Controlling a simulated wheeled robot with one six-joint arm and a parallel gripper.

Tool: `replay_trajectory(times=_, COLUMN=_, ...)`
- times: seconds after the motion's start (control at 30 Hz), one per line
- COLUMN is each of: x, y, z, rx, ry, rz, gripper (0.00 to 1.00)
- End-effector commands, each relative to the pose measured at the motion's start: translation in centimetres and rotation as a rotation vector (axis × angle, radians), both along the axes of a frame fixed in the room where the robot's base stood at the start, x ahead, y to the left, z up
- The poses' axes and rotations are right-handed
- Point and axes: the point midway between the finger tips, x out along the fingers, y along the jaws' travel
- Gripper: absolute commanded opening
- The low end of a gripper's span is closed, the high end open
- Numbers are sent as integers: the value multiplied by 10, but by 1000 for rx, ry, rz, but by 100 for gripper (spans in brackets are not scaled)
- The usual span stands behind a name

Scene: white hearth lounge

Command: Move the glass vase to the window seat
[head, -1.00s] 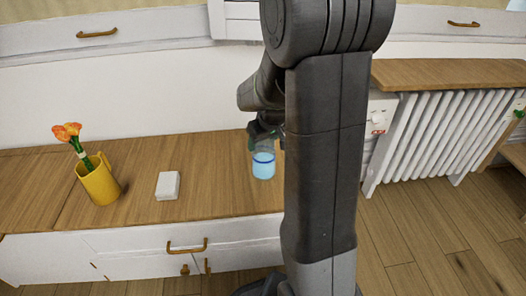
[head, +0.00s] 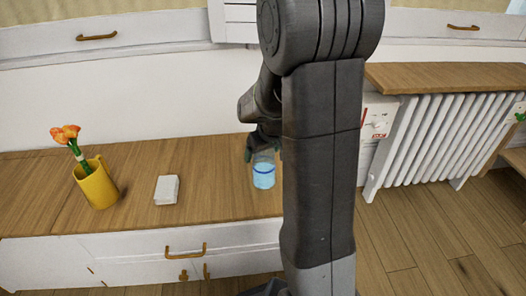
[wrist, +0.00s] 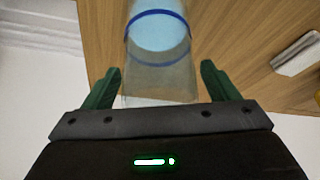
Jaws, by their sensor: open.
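The glass vase (head: 263,176) is clear with light blue contents and a dark blue band. It appears to stand upright on the wooden top (head: 225,200) of a low white cabinet with drawers, just left of my arm. My gripper (head: 262,148) is above it, partly hidden by my arm. In the wrist view my gripper (wrist: 161,85) is open, its green fingers on either side of the vase (wrist: 160,75) with a gap on each side. Whether this wooden top is the window seat, I cannot tell.
A yellow mug (head: 98,188) with orange flowers (head: 66,134) and a small white block (head: 167,190) stand left on the same top. A white radiator (head: 440,140) under a wooden shelf (head: 440,75) is at right. Bare wooden floor (head: 430,235) lies below it.

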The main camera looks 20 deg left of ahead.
Motion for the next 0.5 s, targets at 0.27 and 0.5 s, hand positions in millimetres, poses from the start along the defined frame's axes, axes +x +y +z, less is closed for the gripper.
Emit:
replay_trajectory(times=0.27, x=-9, y=-13, z=47, rx=3, ry=-4, rz=-1, gripper=81)
replay_trajectory(times=0.5, x=-21, y=-29, z=92, rx=2, ry=-3, rz=0, gripper=81)
